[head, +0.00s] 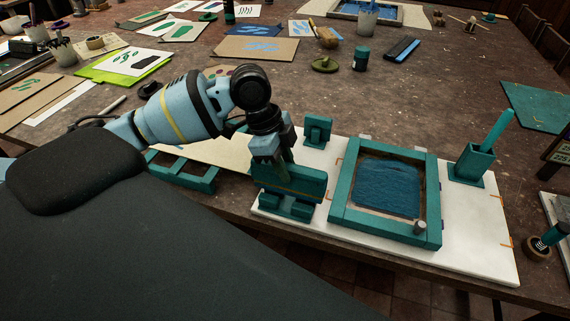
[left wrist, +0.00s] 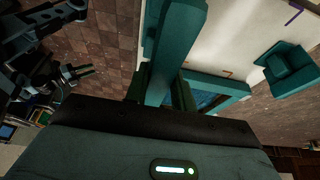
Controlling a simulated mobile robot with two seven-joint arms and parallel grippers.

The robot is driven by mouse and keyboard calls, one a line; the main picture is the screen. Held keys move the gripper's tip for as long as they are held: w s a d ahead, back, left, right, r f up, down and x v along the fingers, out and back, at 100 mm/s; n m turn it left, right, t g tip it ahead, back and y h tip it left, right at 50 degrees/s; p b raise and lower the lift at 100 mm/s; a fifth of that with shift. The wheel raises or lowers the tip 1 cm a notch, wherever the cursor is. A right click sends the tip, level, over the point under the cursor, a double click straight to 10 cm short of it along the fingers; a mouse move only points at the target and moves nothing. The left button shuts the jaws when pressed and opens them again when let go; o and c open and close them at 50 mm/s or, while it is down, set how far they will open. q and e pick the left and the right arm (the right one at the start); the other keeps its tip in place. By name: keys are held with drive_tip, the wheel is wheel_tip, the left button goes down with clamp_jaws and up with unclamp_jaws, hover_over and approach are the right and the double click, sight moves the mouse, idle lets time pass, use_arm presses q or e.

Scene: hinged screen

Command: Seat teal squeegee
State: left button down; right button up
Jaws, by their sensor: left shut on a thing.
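My left gripper (head: 280,160) points down and is shut on the teal squeegee (head: 298,182), a wide teal block with a thin yellowish line along its lower part. The squeegee is upright, directly over a low teal stand (head: 286,208) at the left end of the white board. I cannot tell whether it rests fully in the stand. In the left wrist view the squeegee (left wrist: 178,45) runs up from between the fingers. What seems to be my right gripper (left wrist: 78,73) shows small and dark at the left of that view; its fingers are unclear.
The hinged teal screen frame (head: 433,190) with blue mesh lies flat right of the squeegee. A teal bracket (head: 318,131) stands behind. A teal holder (head: 474,164) with an upright stick is at right. The white board (head: 475,235) has bare room at its right front.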

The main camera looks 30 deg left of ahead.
use_arm(q)
drive_tip(key=shift+f, duration=0.2)
use_arm(e)
drive_tip(key=shift+s+f, duration=0.1)
